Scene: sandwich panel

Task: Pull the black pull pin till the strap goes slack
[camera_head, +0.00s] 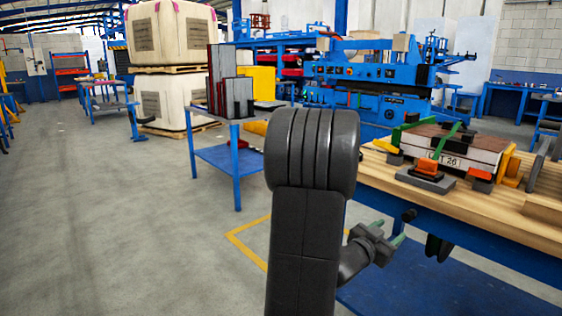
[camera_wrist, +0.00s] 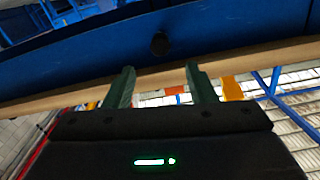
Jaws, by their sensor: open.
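A round black knob (camera_head: 409,215), which appears to be the pull pin, sticks out from the blue front rail of the workbench. It also shows in the wrist view (camera_wrist: 159,44), beyond my fingertips and roughly centred between them. My gripper (camera_head: 388,232) has green fingers, spread apart and empty, a little left of and below the knob in the head view. The fingers show in the wrist view (camera_wrist: 160,68) too, apart from the knob. A green strap (camera_head: 447,143) runs over the panel (camera_head: 468,150) on the bench; its tension is hard to tell.
The wooden bench top (camera_head: 455,198) carries the panel, an orange-and-black clamp (camera_head: 428,170) and yellow blocks (camera_head: 509,166). Black items (camera_head: 440,246) hang below the front rail. A blue side table (camera_head: 232,158) stands behind my arm. The floor at left is open.

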